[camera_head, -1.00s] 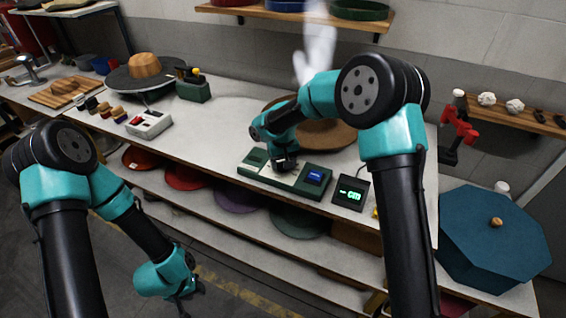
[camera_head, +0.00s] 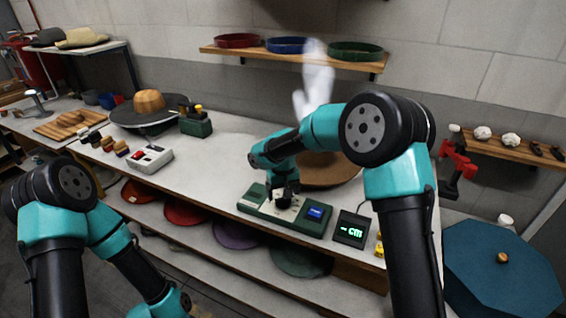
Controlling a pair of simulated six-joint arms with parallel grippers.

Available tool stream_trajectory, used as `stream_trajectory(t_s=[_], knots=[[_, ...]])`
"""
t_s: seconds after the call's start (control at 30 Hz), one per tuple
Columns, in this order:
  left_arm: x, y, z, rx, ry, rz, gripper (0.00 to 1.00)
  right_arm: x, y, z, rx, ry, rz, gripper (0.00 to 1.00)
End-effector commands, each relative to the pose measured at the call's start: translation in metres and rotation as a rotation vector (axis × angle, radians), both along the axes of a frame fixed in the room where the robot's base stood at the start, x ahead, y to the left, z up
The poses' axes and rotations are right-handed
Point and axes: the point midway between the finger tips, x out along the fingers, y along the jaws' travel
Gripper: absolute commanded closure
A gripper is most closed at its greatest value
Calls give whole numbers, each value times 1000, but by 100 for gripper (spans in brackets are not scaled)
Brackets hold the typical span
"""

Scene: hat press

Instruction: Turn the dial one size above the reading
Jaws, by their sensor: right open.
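The green dial panel (camera_head: 253,203) lies on the bench, with a blue button or screen (camera_head: 317,213) at its right end. My right gripper (camera_head: 281,197) is open and points down over the middle of the panel, at a dark knob that it largely hides. I cannot tell whether the fingers touch the knob. The small black display (camera_head: 351,230) right of the panel shows a dash and "cm" in green, with no number. My left arm is at the lower left; its gripper is out of the frame.
A grey box with a red button (camera_head: 150,158), a hat on a round stand (camera_head: 149,109) and a green device (camera_head: 196,125) stand left of the panel. A brown round brim (camera_head: 325,172) lies behind my right arm. A blue octagonal box (camera_head: 500,270) is at the right.

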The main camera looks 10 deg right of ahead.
Motion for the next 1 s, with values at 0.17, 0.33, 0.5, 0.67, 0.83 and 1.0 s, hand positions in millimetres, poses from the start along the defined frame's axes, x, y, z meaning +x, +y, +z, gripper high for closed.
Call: stream_trajectory(t_s=[0.17,0.33,0.5,0.67,0.83,1.0], knots=[[0,0,0,0,0,0,62,1,0,35,2,-4,0,17],[0,0,0,0,0,0,62,0,1,68,2,-3,-1,17],[0,0,0,0,0,0,62,0,0,101,1,-3,0,17],[0,0,0,0,0,0,62,0,0,126,1,-2,-1,17],[0,0,0,0,0,0,62,0,0,140,0,0,0,17],[0,0,0,0,0,0,62,0,0,142,0,1,0,17]])
